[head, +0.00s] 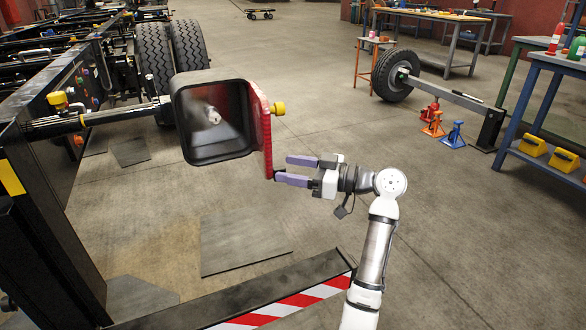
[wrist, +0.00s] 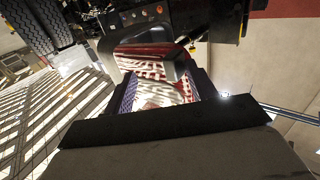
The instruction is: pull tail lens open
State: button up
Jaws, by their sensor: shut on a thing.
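The tail lamp housing (head: 211,155) is a dark box at the end of a black arm on the truck chassis, its front open with a bulb (head: 212,116) showing inside. The red tail lens (head: 265,135) stands swung out at the housing's right edge, seen nearly edge-on, with a yellow knob (head: 278,108) on its outer side. My gripper (head: 282,169) is at the lens's lower edge, its purple fingers shut on it. In the wrist view the red and white lens (wrist: 155,66) lies between my fingers (wrist: 158,92). The exact contact is hard to see.
The chassis (head: 50,130) with its twin wheels (head: 172,52) fills the left. A red-white striped bar (head: 300,300) lies low in front. A loose wheel and axle (head: 395,75), jack stands (head: 433,122) and workbenches are at right. The floor between is mostly clear.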

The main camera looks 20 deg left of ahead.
jog(key=d, duration=0.9)
jog(key=w+d, duration=0.1)
jog(key=d, duration=0.3)
jog(key=shift+d, duration=0.35)
jog(key=shift+c, duration=0.2)
jog(key=shift+s, duration=0.1)
